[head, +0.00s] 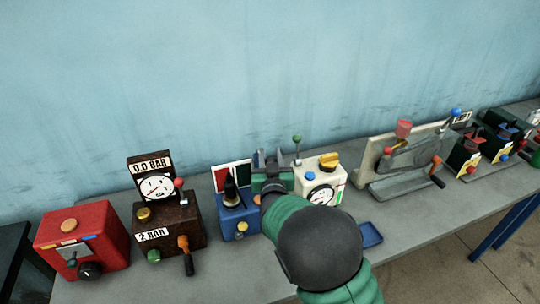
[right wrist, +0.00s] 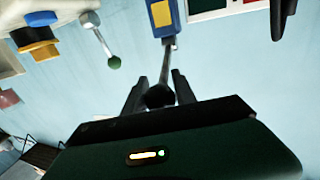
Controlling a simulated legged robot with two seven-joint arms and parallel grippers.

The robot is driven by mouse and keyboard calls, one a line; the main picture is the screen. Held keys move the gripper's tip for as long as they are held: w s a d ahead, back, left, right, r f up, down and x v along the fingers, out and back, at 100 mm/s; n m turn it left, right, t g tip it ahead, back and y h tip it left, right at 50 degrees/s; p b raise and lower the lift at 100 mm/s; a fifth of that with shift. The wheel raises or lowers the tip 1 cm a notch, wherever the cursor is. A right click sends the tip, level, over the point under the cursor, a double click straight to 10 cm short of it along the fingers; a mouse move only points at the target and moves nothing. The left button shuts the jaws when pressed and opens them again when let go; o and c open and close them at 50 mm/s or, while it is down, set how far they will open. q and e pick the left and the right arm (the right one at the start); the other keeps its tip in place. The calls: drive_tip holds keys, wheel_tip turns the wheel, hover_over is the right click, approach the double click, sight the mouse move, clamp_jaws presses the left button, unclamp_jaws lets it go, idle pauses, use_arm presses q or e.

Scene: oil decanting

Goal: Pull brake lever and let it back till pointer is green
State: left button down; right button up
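In the right wrist view a lever has a round black knob (right wrist: 158,95) on a grey rod. The rod runs up to a blue part with a yellow patch (right wrist: 162,14). My right gripper (right wrist: 160,85) has one finger on each side of the knob, very close to it; I cannot tell whether they touch it. In the head view my right gripper (head: 270,158) hides this lever, between a blue box (head: 237,222) and a cream box with a dial (head: 320,193). I cannot make out a green pointer reading. My left gripper is not in view.
A green-knobbed lever (head: 297,140) stands close right of my right gripper. A brown gauge box (head: 170,222) and a red box (head: 80,240) are further left. A blue tray (head: 371,235) lies right of my arm.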

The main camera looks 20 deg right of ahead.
clamp_jaws()
idle(1.0)
